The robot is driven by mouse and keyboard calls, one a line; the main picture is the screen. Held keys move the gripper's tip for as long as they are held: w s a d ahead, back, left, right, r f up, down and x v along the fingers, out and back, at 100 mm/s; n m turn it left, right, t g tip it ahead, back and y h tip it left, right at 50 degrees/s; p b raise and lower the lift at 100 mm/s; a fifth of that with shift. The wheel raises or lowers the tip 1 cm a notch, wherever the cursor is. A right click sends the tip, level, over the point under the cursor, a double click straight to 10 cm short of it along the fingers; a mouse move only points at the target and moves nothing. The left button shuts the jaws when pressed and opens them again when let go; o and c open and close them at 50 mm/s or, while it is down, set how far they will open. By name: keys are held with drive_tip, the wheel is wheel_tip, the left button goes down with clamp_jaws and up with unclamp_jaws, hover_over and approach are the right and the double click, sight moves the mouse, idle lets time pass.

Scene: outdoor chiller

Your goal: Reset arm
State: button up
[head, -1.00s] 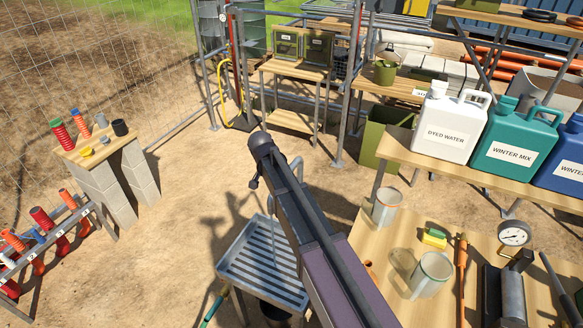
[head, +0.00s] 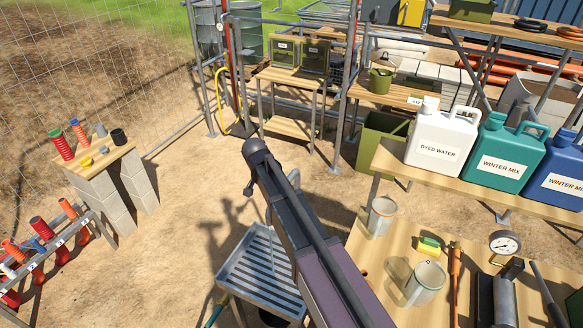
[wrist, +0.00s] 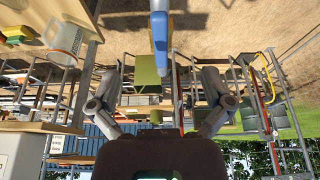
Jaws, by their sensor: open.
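My gripper (wrist: 160,82) shows in the wrist view with its two grey fingers spread wide apart, one at each side. It is open. A blue and white upright object (wrist: 158,32) shows at the top middle, between the fingers in the picture; I cannot tell what it is or how near it is. Nothing is seen clamped in the fingers.
A metal drain tray (head: 235,272) stands beside my arm. A wooden bench (head: 385,250) at the right holds mugs, a sponge and a gauge. Behind it, a shelf (head: 395,157) holds large jugs. Open dirt lies between.

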drive_tip(key=s+d+f+n+g+b, duration=0.1)
drive_tip(key=s+d+f+b, duration=0.5)
drive_tip(key=d, duration=0.4)
drive_tip(key=s+d+f+n+g+y+b, duration=0.1)
drive_tip(key=s+d+f+b, duration=0.6)
drive_tip(key=d, duration=0.4)
drive_tip(key=s+d+f+n+g+b, duration=0.1)
drive_tip(key=s+d+f+b, duration=0.5)
drive_tip(key=d, duration=0.5)
wheel_tip(320, 180, down, 3)
drive_tip(key=shift+s+r+n+g+b, duration=0.2)
drive_tip(key=shift+s+n+g+b, duration=0.2)
drive_tip(key=shift+b, duration=0.35)
